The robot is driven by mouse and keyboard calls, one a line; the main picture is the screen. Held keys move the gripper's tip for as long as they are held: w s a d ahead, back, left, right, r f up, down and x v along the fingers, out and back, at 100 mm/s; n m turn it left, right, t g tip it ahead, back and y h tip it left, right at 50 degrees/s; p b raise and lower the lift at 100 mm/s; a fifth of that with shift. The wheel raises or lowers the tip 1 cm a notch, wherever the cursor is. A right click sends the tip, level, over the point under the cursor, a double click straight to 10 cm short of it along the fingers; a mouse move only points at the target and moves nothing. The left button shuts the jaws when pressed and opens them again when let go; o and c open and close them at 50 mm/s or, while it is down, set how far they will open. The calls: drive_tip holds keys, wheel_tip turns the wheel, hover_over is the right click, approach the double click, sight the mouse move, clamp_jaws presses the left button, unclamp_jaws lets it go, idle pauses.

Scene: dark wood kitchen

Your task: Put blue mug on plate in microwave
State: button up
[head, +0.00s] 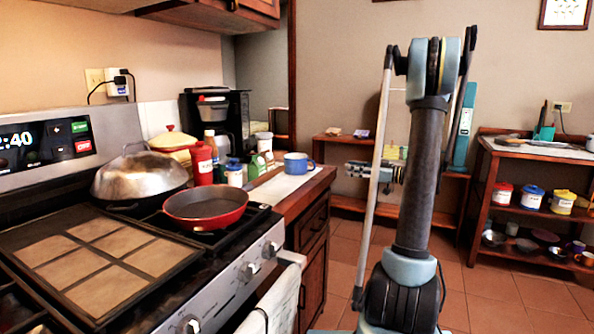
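A blue mug (298,163) stands upright on a white cloth (280,188) at the right end of the counter, beyond the stove. My arm stands upright in the middle of the view. What looks like my gripper (360,167) shows partly behind the arm's struts, to the right of the mug and apart from it. It is too small and covered to tell whether its fingers are open or shut. I see no microwave and no plate that I can make out in this view.
A red pan (205,207) and a domed metal lid (140,175) sit on the stove. Bottles (202,163) and a black coffee maker (217,118) stand left of the mug. A wooden shelf (480,195) with containers stands at right. Tiled floor (500,297) is open.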

approach(315, 163)
drive_tip(key=x, duration=0.5)
drive_tip(key=shift+w+x, duration=0.15)
drive_tip(key=shift+x, duration=1.2)
drive_tip(key=shift+w+x, duration=0.15)
drive_tip(key=shift+x, duration=1.25)
drive_tip(key=shift+d, duration=0.15)
clamp_jaws()
